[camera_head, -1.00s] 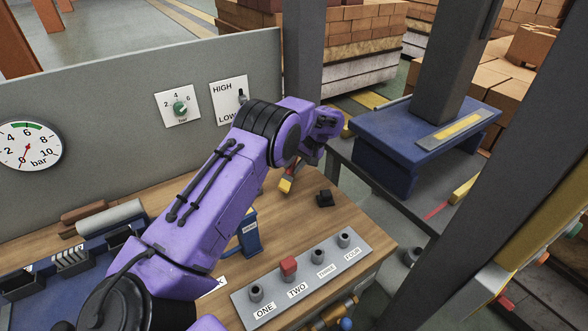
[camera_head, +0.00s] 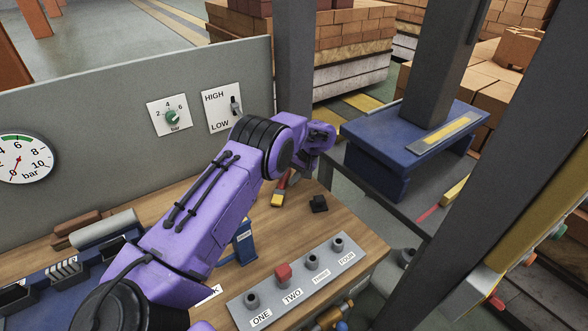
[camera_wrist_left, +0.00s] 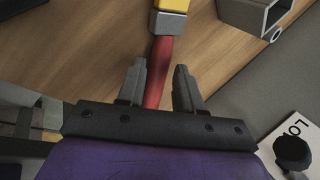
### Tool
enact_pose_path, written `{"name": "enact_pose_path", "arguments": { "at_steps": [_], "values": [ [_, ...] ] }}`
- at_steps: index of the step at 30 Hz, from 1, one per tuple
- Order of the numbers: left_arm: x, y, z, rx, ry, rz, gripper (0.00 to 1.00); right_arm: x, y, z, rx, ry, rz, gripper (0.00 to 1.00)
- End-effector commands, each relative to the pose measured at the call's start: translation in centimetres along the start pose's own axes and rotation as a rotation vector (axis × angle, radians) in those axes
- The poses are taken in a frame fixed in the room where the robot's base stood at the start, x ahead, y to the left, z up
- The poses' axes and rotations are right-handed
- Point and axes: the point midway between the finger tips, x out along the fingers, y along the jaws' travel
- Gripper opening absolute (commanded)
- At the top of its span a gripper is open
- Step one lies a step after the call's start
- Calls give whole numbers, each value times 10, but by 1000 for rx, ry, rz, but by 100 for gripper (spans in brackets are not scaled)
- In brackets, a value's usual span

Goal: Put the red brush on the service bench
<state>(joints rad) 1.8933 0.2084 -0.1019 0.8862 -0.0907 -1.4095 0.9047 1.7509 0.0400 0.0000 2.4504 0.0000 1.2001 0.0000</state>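My left gripper (camera_wrist_left: 159,78) is open, with one finger on each side of the red handle. A gap shows between the handle and the right finger; the handle is closer to the left finger. My right gripper is not in view.
On the wooden bench are a black block (camera_head: 318,204), a blue holder (camera_head: 244,243) and a button plate (camera_head: 297,282) with a red button. A grey panel (camera_head: 95,130) stands behind.

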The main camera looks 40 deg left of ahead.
Motion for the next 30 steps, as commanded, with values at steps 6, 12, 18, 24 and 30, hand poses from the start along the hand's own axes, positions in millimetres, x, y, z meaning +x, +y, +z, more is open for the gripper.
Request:
{"name": "enact_pose_path", "arguments": {
  "at_steps": [6, 12, 18, 24, 30],
  "values": [
    [-52, 3, -1, -1, 6, 1, 35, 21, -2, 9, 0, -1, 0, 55],
    [-96, 2, 0, 0, 4, 0, 35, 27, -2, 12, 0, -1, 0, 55],
    [-112, 1, 0, 0, 1, 0, 35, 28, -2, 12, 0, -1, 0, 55],
    [-112, 0, 0, 0, 0, 0, 35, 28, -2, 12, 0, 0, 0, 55],
    [-101, 0, 0, 0, -3, 0, 35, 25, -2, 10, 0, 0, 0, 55]
  ]
}}
